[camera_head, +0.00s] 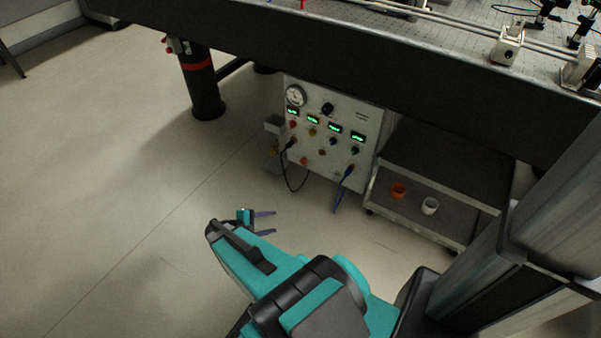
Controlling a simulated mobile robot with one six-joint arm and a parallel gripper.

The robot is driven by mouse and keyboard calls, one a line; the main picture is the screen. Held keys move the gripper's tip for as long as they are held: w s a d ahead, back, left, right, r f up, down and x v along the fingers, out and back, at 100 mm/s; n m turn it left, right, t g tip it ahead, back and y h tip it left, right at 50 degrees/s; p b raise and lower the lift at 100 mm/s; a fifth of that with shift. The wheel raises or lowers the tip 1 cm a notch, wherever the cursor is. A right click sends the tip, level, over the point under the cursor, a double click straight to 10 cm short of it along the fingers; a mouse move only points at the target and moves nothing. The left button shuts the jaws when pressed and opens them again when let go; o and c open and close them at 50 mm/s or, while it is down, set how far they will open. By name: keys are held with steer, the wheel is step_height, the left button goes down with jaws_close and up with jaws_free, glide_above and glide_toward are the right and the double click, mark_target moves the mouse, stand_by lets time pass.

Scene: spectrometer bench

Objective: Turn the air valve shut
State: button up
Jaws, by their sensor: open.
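My gripper (270,222) is open and empty, with its two dark fingers pointing right, above the bare floor and in front of the panel. A white control panel (345,115) stands under the bench. It bears a round gauge (295,96), a black knob (327,109) beside the gauge, green displays and several small coloured knobs. A small fitting with red parts (178,45) sits by the top of the black table leg (203,85). I cannot tell for sure which of these is the air valve, or how it is turned. My gripper is apart from all of them.
A low cart (430,190) right of the panel holds an orange cup (398,190) and a white cup (430,205). A black cable (285,175) and a blue cable (342,190) hang from the panel. The bench edge (400,75) overhangs it.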

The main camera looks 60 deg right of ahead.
mark_target(303, 162)
steer(key=w+d+f+n+t+h+b, duration=0.1)
steer(key=w+d+f+n+h+b, duration=0.1)
steer(key=d+b, duration=0.5)
steer(key=w+d+f+n+t+h+b, duration=0.2)
steer(key=w+d+h+b, duration=0.3)
steer(key=d, duration=0.9)
steer(key=n+b, duration=0.1)
steer(key=b, duration=0.1)
steer(key=shift+w+d+f+t+h+b, duration=0.2)
steer(key=shift+w+d+t+h+b, duration=0.05)
steer(key=shift+w+t+h+b, duration=0.1)
steer(key=shift+d, duration=0.1)
steer(key=d+b, duration=0.4)
steer(key=d, duration=0.9)
steer(key=shift+d+b, duration=0.3)
